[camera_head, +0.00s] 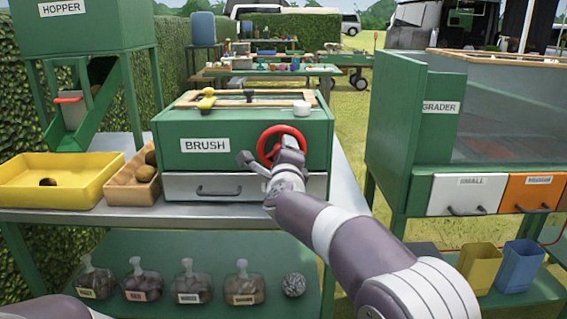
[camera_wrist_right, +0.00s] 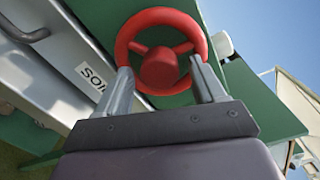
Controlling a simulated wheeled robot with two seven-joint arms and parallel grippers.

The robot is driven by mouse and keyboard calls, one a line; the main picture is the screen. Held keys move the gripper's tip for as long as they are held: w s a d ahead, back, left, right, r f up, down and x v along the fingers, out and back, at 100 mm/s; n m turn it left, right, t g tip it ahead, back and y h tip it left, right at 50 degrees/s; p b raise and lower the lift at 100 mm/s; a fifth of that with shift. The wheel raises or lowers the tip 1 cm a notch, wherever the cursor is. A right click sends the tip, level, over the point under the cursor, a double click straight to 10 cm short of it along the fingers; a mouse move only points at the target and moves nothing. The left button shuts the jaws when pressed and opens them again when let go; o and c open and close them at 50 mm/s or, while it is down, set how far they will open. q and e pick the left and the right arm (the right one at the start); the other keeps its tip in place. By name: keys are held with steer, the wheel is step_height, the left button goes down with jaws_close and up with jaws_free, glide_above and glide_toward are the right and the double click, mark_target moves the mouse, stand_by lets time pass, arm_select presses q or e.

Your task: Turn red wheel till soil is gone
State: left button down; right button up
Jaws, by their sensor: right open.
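The red wheel (camera_head: 268,146) is on the front right of the green box labelled BRUSH (camera_head: 205,145). My right arm reaches up to it and hides part of it in the head view. In the right wrist view the red wheel (camera_wrist_right: 160,55) shows nearly whole, with spokes and a central hub. My right gripper (camera_wrist_right: 158,78) is open, with its two fingers spread at the lower left and lower right of the wheel. I cannot tell whether they touch the rim. No soil is clearly visible. My left gripper is not in view.
A closed silver drawer (camera_head: 235,188) is under the box. A yellow tray (camera_head: 25,190) and a brown tray (camera_head: 122,190) with potatoes stand left on the table. The grader (camera_head: 440,130) stands right. Sealed bags (camera_head: 190,285) lie on the lower shelf.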

steer(key=s, duration=1.2)
steer(key=shift+s+d+p, duration=0.2)
steer(key=shift+p, duration=0.2)
steer(key=shift+r, duration=0.1)
steer(key=s+f+n+g+y, duration=0.2)
steer(key=s+f+n+g, duration=0.3)
steer(key=f+n, duration=0.4)
steer(key=s+f+n+g+y, duration=0.2)
steer(key=s+f+n+g, duration=0.2)
steer(key=f+n, duration=0.55)
steer(key=s+d+f+n+g+h+p, duration=0.1)
steer(key=s+d+f+n+g+h, duration=0.1)
steer(key=s+d+f+g, duration=0.45)
steer(key=s+d+f+n+g+h+p, duration=0.1)
steer(key=s+d+f+n+h, duration=0.2)
steer(key=s+d, duration=0.7)
step_height(320, 180, up, 37)
steer(key=d+m+p, duration=0.1)
steer(key=p, duration=3.6)
steer(key=shift+w, duration=0.35)
